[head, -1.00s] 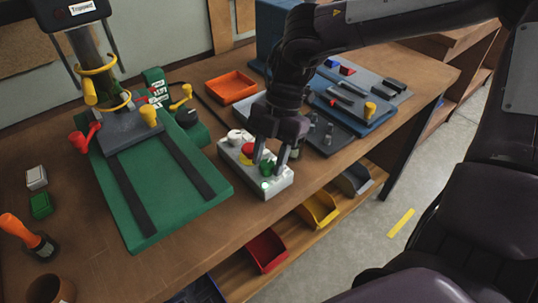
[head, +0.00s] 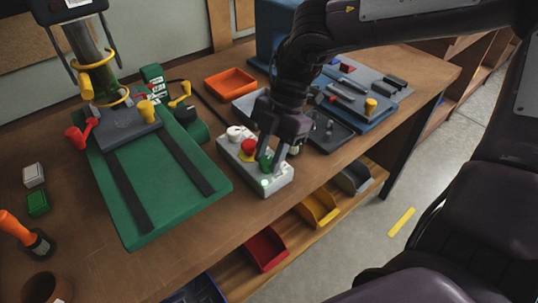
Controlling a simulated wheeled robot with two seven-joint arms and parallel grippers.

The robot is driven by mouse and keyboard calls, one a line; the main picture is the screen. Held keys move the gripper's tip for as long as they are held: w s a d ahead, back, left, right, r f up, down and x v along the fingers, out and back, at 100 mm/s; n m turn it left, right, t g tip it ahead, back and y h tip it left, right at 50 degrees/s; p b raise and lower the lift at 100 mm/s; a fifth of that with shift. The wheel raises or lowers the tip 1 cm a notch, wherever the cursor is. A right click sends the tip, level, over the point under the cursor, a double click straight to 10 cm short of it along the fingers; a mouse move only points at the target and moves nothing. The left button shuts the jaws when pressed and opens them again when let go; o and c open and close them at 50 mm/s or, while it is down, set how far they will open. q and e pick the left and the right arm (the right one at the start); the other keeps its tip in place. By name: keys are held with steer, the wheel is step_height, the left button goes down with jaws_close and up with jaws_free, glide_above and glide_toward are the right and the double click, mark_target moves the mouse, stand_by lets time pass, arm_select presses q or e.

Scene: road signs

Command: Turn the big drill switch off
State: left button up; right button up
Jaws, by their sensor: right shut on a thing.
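A grey control box (head: 250,180) sits near the front edge of the bench. On it are a white knob (head: 235,133), a red button (head: 248,145) on a yellow base, a green knob (head: 265,163) and small pale round parts at the near end. My right gripper (head: 270,158) points down over the box, its fingers shut on the green knob, partly hiding it. The big green-based drill stand (head: 205,212) stands to the left of the box. My left gripper is not in view.
Red (head: 265,250) and yellow (head: 318,210) bins sit on the shelf below. An orange-handled tool (head: 18,228) stands at left. Bare bench lies in front of the drill stand.

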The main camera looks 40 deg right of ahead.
steer(key=shift+m+t+b, duration=0.4)
steer(key=shift+m, duration=0.5)
steer(key=m+t, duration=0.1)
steer(key=m, duration=0.1)
steer(key=shift+s+m+b, duration=0.1)
steer(key=shift+m+b, duration=0.3)
steer(key=shift+s+r+m+t, duration=0.1)
steer(key=shift+m+t, duration=0.4)
steer(key=shift+m, duration=0.7)
steer(key=shift+a+m+t+h, duration=0.1)
steer(key=shift+m+t+h, duration=0.4)
steer(key=shift+m, duration=1.1)
steer(key=o, duration=0.7)
steer(key=shift+s, duration=0.1)
steer(key=shift+v, duration=3.9)
